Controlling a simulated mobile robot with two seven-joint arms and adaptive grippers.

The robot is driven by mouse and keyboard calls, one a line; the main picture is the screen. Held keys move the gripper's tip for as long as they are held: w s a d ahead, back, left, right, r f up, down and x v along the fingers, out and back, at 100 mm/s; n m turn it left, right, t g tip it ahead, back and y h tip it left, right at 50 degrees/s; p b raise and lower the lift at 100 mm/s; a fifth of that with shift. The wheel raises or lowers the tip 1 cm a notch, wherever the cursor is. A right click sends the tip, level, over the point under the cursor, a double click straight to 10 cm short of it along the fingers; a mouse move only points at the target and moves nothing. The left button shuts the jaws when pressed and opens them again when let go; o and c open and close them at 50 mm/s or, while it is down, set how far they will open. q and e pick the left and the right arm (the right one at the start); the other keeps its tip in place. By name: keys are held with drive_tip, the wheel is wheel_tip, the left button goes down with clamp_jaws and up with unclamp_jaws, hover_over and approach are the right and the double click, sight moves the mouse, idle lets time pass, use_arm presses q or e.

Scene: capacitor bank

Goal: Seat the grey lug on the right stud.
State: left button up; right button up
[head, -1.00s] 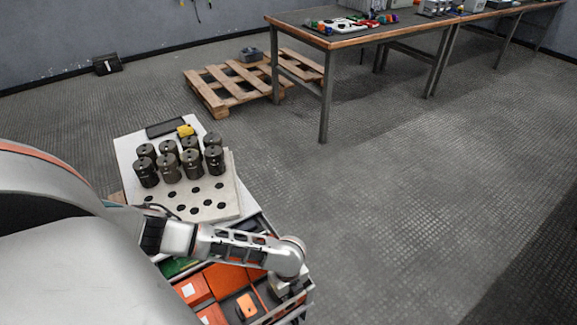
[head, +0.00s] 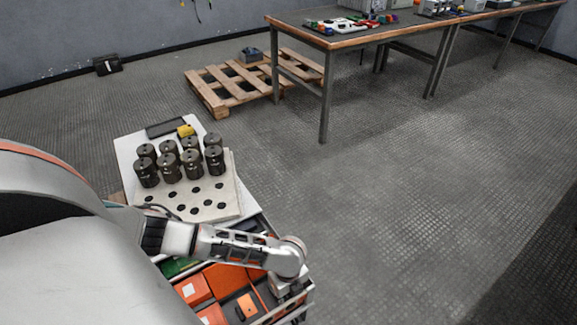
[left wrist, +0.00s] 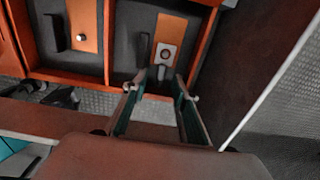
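My left gripper (left wrist: 160,94) is open, its two fingers apart and pointing into an orange-walled tray. In the head view the left gripper (head: 287,288) hangs over the right end of the cart's open drawer. To the left, another orange block (left wrist: 85,20) has a small bright stud (left wrist: 81,37). My right gripper is out of view.
A pallet (head: 215,92) lies behind, and a workbench (head: 300,38) stands at the back. The floor at right is clear.

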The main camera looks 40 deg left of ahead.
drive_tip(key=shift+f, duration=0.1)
use_arm(q)
wheel_tip(320, 180, up, 12)
idle(0.5)
drive_tip(key=s+d+r+n+t+h+p, duration=0.1)
drive_tip(key=d+r+n+t+h+p, duration=0.3)
drive_tip(key=d, duration=0.4)
drive_tip(key=s+d+r+n+t+h+p, duration=0.1)
drive_tip(key=d+r+n+t+p, duration=0.1)
drive_tip(key=d+r+n+p, duration=0.5)
drive_tip(key=s+a+r+n+t+y+p, duration=0.1)
drive_tip(key=s+a+r+n+t, duration=0.1)
drive_tip(key=s+a+n, duration=0.1)
drive_tip(key=s+a+r+n+t+y+p, duration=0.1)
drive_tip(key=s+a+r+n+t+p, duration=0.1)
drive_tip(key=s+a, duration=0.3)
drive_tip(key=s+n, duration=0.1)
drive_tip(key=s, duration=0.2)
drive_tip(key=shift+t, duration=0.3)
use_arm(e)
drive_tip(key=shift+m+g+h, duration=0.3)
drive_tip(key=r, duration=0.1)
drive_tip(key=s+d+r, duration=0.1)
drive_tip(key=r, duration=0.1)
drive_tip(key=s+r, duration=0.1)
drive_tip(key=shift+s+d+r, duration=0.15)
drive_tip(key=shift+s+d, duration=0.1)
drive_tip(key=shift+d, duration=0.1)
